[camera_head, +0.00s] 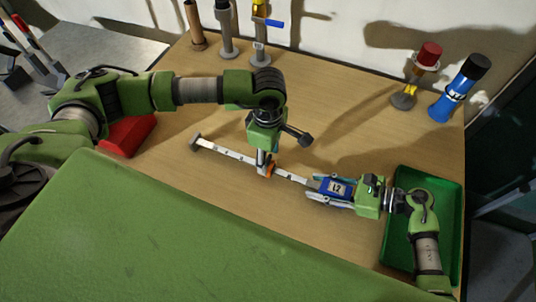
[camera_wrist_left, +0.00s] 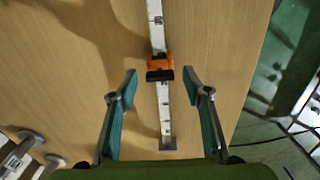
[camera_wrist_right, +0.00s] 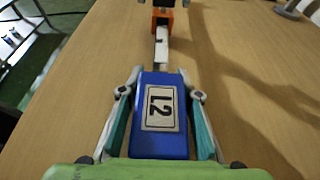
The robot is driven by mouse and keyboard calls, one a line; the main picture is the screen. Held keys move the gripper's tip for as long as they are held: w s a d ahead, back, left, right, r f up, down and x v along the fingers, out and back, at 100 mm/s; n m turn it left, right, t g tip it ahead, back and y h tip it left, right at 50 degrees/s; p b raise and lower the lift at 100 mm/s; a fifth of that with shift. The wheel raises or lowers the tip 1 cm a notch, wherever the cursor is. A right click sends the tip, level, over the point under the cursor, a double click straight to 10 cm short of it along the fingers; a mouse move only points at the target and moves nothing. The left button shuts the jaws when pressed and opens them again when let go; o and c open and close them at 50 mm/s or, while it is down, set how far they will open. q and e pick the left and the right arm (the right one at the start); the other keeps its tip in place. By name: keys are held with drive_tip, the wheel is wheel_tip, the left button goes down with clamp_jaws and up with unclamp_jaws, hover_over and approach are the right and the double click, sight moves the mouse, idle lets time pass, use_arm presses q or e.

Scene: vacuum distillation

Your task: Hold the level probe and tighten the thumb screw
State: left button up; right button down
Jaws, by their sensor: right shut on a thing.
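The level probe is a white graduated rod (camera_head: 222,152) with a blue handle block (camera_head: 338,188) at its right end and a dark foot (camera_head: 195,143) at its left. The block, with its white label, also shows in the right wrist view (camera_wrist_right: 160,142). My right gripper (camera_head: 322,189) is shut on the block's sides. An orange collar (camera_wrist_left: 158,63) with a black thumb screw (camera_wrist_left: 160,76) sits around the rod. My left gripper (camera_wrist_left: 159,74) is open, its fingers on either side of the collar and apart from it. In the head view this gripper partly hides the collar (camera_head: 270,169).
A green tray (camera_head: 453,205) lies under my right arm. A red box (camera_head: 127,136) is at the left. A blue black-topped object (camera_head: 450,95) and a red-topped one (camera_head: 428,56) stand at the back right. Several stands, one grey (camera_head: 226,30), line the back edge.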

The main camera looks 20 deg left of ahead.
sight(268, 159)
use_arm(q)
wheel_tip(268, 159, up, 12)
idle(0.6)
idle(1.0)
use_arm(e)
drive_tip(key=c, duration=1.4)
unclamp_jaws()
drive_tip(key=v, duration=1.2)
drive_tip(key=shift+f, duration=0.1)
drive_tip(key=shift+o, duration=0.7)
use_arm(q)
drive_tip(key=shift+f, duration=0.1)
use_arm(e)
drive_tip(key=shift+d, duration=0.15)
